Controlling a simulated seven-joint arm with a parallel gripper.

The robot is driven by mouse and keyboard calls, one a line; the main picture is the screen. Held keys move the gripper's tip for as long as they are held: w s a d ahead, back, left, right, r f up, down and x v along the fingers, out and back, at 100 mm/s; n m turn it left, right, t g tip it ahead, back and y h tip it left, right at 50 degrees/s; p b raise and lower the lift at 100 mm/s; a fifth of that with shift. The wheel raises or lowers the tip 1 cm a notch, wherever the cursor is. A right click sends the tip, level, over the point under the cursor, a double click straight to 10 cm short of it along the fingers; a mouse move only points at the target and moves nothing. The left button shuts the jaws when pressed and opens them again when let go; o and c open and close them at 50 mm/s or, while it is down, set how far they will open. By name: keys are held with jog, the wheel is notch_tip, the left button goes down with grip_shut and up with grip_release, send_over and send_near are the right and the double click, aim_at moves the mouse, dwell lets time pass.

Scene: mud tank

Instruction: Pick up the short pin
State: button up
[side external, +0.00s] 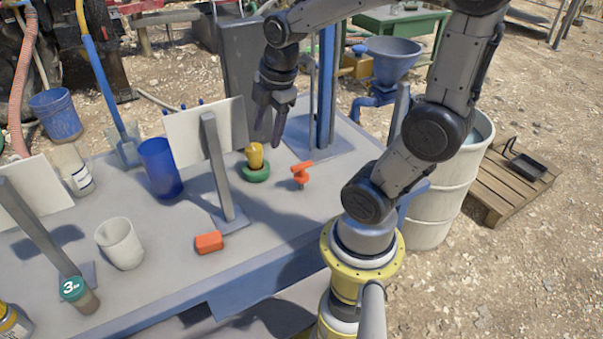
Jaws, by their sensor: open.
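My gripper (268,135) points down with its jaws open and nothing between them. It hangs over the far part of the grey table, above and behind a yellow knob-shaped piece (255,156) on a round green base (256,173). A small orange T-shaped piece (301,173) with a short stem stands on the table to the right of the green base. It looks like the short pin, but I cannot be sure. My gripper is up and left of it, apart from it.
An upright grey post with a white panel (204,132) stands left of my gripper. A blue cup (160,167), white cup (120,243) and orange block (209,242) are on the table (165,275). A blue column (326,85) rises behind. Bare table lies right of the block.

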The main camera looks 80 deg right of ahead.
jog(key=g, duration=0.2)
send_over(303, 164)
jog(key=w+a, duration=0.3)
notch_tip(303, 164, down, 5)
jog(key=s+d+f+m+y, duration=0.1)
jog(key=s+d+f+m, duration=0.1)
jog(key=s+d+f, duration=0.1)
jog(key=shift+d+m+g, duration=0.1)
jog(key=shift+m+g, duration=0.3)
notch_tip(303, 164, down, 8)
jog(key=shift+f, duration=0.1)
jog(key=shift+w+f, duration=0.15)
jog(key=shift+f, duration=2.45)
jog(key=shift+c, duration=0.4)
grip_shut()
